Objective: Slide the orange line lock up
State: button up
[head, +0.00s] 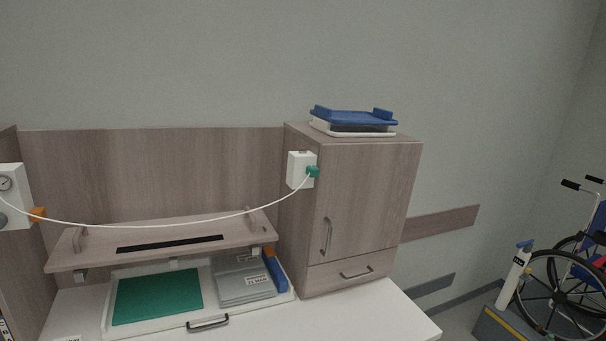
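The orange line lock (38,215) is a small orange piece at the far left. It sits at the right side of a white wall unit (13,196) with a round gauge, which the picture's left edge cuts. A thin white line (160,226) runs from beside the lock, sags across the bay, and rises to a green connector (313,172) on a white box (300,168) on the cabinet's side. How far the lock can slide is too small to tell. My gripper does not show in the head view.
A wooden shelf (90,252) with a black strip lies below the line, above a white tray (213,309) with a green mat and grey folder. A wooden cabinet (375,185) with blue trays (352,116) on top stands right. A wheelchair (560,287) is far right.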

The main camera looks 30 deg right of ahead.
aim_at(40, 211)
jog(key=i+u, duration=0.2)
jog(key=i, duration=0.25)
jog(key=i+l+u, duration=0.2)
jog(key=i, duration=0.25)
jog(key=i+l+u, duration=0.15)
jog(key=i, duration=0.35)
jog(key=i+l+u, duration=0.2)
jog(key=i, duration=0.25)
